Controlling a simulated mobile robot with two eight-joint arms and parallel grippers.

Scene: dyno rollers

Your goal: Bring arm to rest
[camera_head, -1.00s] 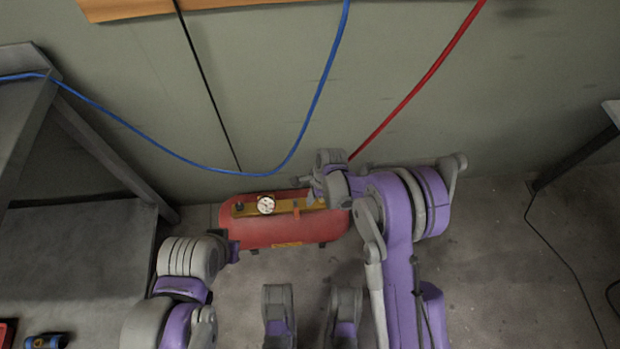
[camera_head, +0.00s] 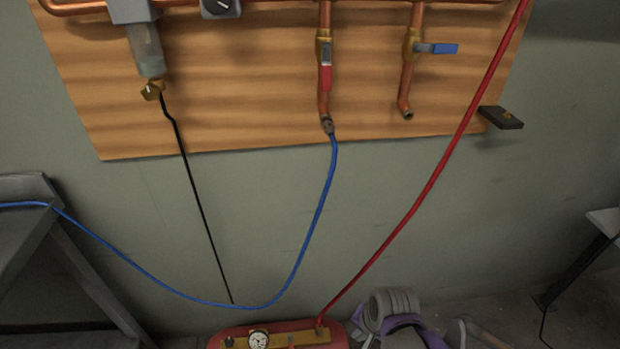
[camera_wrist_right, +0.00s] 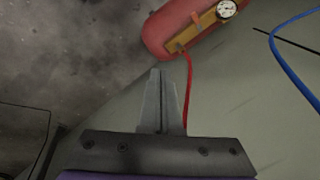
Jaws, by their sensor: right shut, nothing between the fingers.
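My right gripper (camera_wrist_right: 162,74) shows in the right wrist view. Its two grey fingers are closed together with nothing between them. Beyond the fingertips in that view lies a red tank (camera_wrist_right: 168,30) with a gauge (camera_wrist_right: 226,9), apart from the gripper. In the head view a grey and purple part of my right arm shows at the bottom, beside the right end of the red tank (camera_head: 225,333); the fingers cannot be made out there. My left arm and gripper are not in view.
A red hose (camera_head: 428,190) runs up from the tank; in the wrist view the red hose (camera_wrist_right: 188,90) passes right of the fingers. A blue hose (camera_head: 318,215) hangs from piping on a wooden board (camera_head: 240,110). A grey bench (camera_head: 30,190) stands left.

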